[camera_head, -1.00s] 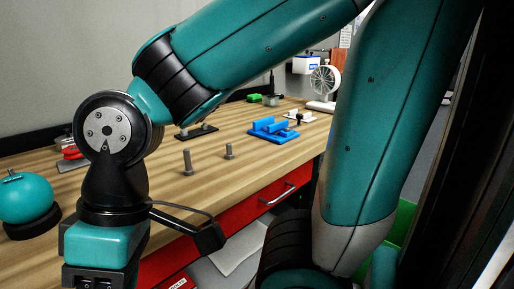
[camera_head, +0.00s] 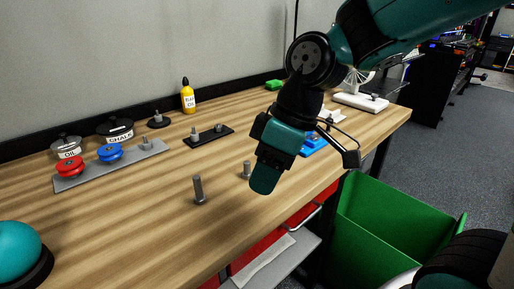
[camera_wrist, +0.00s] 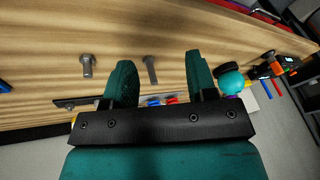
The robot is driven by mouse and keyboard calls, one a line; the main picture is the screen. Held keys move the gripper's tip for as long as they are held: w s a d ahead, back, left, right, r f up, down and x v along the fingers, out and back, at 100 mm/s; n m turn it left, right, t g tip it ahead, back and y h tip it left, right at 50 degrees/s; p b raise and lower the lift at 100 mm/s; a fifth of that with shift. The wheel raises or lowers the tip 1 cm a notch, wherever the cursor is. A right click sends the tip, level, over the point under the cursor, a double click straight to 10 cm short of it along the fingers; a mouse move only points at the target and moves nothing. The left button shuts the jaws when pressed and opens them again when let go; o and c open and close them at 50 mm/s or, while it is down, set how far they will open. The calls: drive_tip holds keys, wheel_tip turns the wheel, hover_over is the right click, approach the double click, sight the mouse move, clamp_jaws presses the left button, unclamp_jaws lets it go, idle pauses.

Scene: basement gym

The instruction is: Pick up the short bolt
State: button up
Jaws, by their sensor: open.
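The short bolt (camera_head: 246,169), a grey bolt, stands upright on the wooden workbench, just left of my gripper (camera_head: 265,187) in the head view. A taller grey bolt (camera_head: 199,190) stands further left, nearer the front edge. In the wrist view, the short bolt (camera_wrist: 87,67) is outside my jaws, left of the left finger. The taller bolt (camera_wrist: 151,70) appears between the two fingers of my gripper (camera_wrist: 158,62). My gripper is open and empty, and neither bolt appears gripped. In the head view one finger hides the other.
A dark plate with pegs (camera_head: 209,136) and a grey tray (camera_head: 125,167) with red and blue knobs lie behind and left. A blue fixture (camera_head: 314,143) is partly hidden behind my gripper. A teal ball (camera_head: 17,251) sits front left. A green bin (camera_head: 385,225) stands below the bench.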

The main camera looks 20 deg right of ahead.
drive_tip(key=w+d+r+n+p, duration=0.2)
drive_tip(key=w+d+r+p, duration=0.35)
drive_tip(key=w, duration=0.25)
drive_tip(key=n+t+p, duration=0.1)
drive_tip(key=n+p, duration=0.1)
approach(249, 162)
drive_tip(key=x, duration=0.5)
drive_tip(key=shift+w+d+f+p, duration=0.15)
drive_tip(key=shift+p, duration=0.2)
drive_tip(key=shift+a+p+x, duration=0.15)
drive_tip(key=shift+p+x, duration=0.15)
drive_tip(key=shift+x, duration=1.25)
drive_tip(key=shift+a+p+x, duration=0.15)
drive_tip(key=shift+p+x, duration=0.1)
drive_tip(key=shift+x, duration=1.3)
drive_tip(key=shift+c, duration=0.5)
drive_tip(key=c, duration=0.8)
